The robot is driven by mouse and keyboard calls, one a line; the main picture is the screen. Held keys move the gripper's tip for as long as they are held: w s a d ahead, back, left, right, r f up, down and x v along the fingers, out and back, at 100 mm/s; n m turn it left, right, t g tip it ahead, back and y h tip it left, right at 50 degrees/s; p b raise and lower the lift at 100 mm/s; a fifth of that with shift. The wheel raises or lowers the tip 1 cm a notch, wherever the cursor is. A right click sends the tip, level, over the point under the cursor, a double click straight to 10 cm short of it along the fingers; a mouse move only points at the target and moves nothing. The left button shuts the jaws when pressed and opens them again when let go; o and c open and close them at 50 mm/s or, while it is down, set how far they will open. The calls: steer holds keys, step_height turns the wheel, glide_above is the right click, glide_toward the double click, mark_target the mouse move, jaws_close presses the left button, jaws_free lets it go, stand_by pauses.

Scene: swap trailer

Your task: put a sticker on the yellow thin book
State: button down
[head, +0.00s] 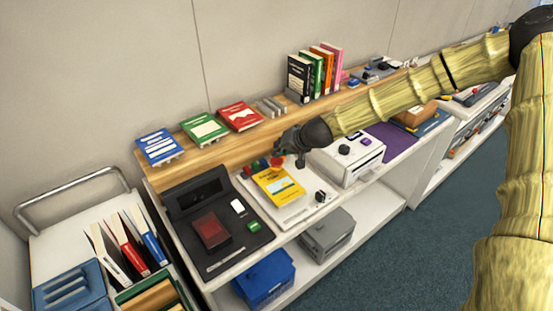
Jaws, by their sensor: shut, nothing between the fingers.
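The yellow thin book (272,180) lies flat on a white board (306,212) on the counter. Paler and darker patches show on its cover, but I cannot tell whether one is a sticker. My gripper (279,153) is shut and empty, just above and behind the book's far edge. No sticker can be made out for certain.
Left of the board is a black tray (241,252) with a dark red book (211,231). A white machine (349,164) stands to the right. Several books are on the wooden shelf (200,160) behind. A cart (45,240) with upright books is at the left.

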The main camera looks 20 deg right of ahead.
mark_target(279, 159)
stand_by(0.3)
steer(key=shift+r+p, duration=1.95)
steer(key=shift+r, duration=0.55)
